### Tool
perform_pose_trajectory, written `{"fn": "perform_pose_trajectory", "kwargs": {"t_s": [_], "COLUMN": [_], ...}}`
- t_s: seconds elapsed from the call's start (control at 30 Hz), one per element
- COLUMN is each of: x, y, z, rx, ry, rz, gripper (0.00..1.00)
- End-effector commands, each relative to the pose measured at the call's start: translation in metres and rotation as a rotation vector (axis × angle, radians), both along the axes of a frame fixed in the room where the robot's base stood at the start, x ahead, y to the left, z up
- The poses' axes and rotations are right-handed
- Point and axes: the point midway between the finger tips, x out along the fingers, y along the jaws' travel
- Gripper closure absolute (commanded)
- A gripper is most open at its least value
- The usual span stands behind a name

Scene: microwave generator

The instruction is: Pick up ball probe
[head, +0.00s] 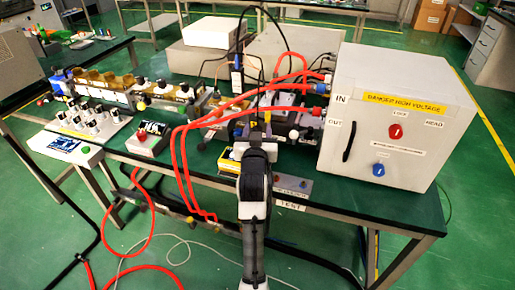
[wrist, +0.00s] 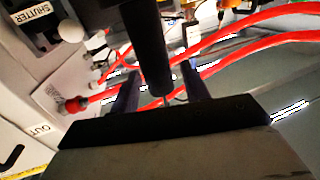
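In the wrist view a thick black rod (wrist: 149,50) comes down from the top edge and ends in a narrow tip between the fingers of my gripper (wrist: 160,92). It may be the ball probe; no ball shows on it. The two dark fingers stand apart, one on each side of the rod, with gaps visible, so the gripper looks open. In the head view my gripper (head: 262,128) is over the table in front of the tubing, left of the white cabinet. My arm hides part of the area there, and the probe cannot be made out clearly.
The white high-voltage cabinet (head: 385,115) stands close on the right. Red hoses (head: 180,150) loop across the bench and over its front edge. Waveguide parts (head: 130,88) and a knob panel (head: 95,120) lie left. The green table (head: 400,208) is bare at front right.

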Motion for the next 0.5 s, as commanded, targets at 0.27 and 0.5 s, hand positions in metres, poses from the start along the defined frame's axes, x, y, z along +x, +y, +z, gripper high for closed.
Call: {"fn": "perform_pose_trajectory", "kwargs": {"t_s": [0.27,0.5], "x": [-0.0003,-0.0004], "y": [0.0001,0.0001], "z": [0.0,0.0005], "rx": [0.0,0.0], "ry": [0.0,-0.001], "rz": [0.0,0.0], "gripper": [0.91,1.0]}}
